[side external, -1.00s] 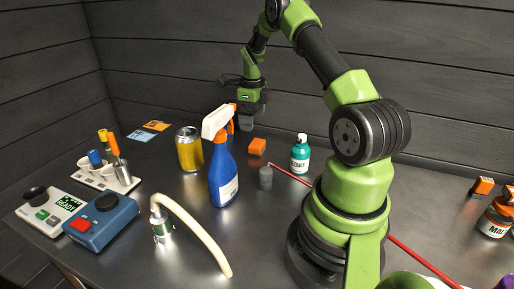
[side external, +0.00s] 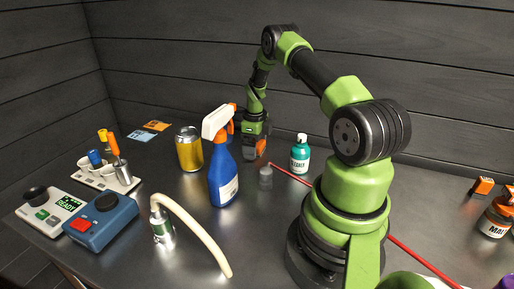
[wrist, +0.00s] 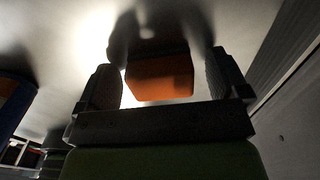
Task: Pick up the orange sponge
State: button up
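The orange sponge (wrist: 160,78) is a small block on the metal table. In the wrist view it lies between the two dark fingers of my gripper (wrist: 162,63). A gap shows between the sponge and the right finger; the left finger is close to it, and contact there is hard to tell. In the side view my gripper (side external: 255,151) is down at the table around the sponge, behind the blue spray bottle (side external: 222,170). Only a bit of orange (side external: 261,145) shows between the fingers there.
A teal bottle (side external: 300,155) stands right of my gripper, and a small grey cylinder (side external: 265,178) stands in front. A red rod (side external: 288,174) runs close by. A yellow can (side external: 189,150) is to the left.

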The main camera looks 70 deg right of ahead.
jog(key=c, duration=0.9)
jog(key=shift+r, duration=0.15)
